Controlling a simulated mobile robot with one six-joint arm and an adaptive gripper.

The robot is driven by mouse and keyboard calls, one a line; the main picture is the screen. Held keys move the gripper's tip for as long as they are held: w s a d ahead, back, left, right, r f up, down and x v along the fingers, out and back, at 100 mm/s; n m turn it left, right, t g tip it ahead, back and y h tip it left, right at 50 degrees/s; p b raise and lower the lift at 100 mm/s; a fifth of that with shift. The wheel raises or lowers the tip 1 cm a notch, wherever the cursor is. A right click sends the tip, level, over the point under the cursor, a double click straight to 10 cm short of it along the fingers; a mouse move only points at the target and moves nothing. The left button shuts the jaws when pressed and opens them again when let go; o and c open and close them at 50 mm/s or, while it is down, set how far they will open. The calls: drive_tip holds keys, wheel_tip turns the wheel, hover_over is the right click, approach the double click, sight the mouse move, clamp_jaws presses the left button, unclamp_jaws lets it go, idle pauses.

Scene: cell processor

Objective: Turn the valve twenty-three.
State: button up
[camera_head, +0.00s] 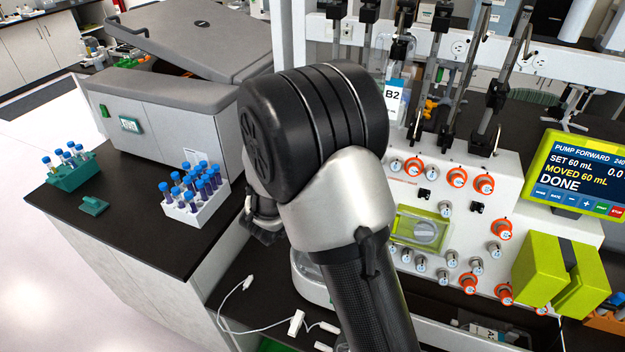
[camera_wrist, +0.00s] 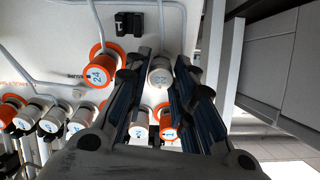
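A grey-white valve knob (camera_wrist: 161,73) stands between my two fingertips in the wrist view. Its label is turned and hard to read but looks like 23. An orange-ringed valve marked 24 (camera_wrist: 97,75) is just left of it. My gripper (camera_wrist: 163,66) is open, one finger on each side of the grey knob. I cannot tell whether either finger touches it. In the head view my arm hides this knob and most of the gripper. The processor panel (camera_head: 462,215) with other grey and orange valves shows right of my arm.
More valves (camera_wrist: 54,118) line the lower left of the wrist view, and an orange one (camera_wrist: 166,122) shows between the fingers. A white tube rack (camera_head: 195,210) and a green rack (camera_head: 72,176) stand on the left bench. A yellow-green pump display (camera_head: 580,175) is at right.

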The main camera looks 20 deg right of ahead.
clamp_jaws()
drive_tip(key=shift+m, duration=0.3)
drive_tip(key=m+b, duration=0.3)
drive_tip(key=shift+f+m, duration=0.1)
drive_tip(key=shift+m, duration=0.2)
drive_tip(key=m+b, duration=0.3)
drive_tip(key=m, duration=0.1)
drive_tip(key=shift+m, duration=0.3)
drive_tip(key=m+b, duration=0.4)
drive_tip(key=m, duration=0.1)
drive_tip(key=shift+m+b, duration=0.9)
drive_tip(key=shift+m, duration=1.2)
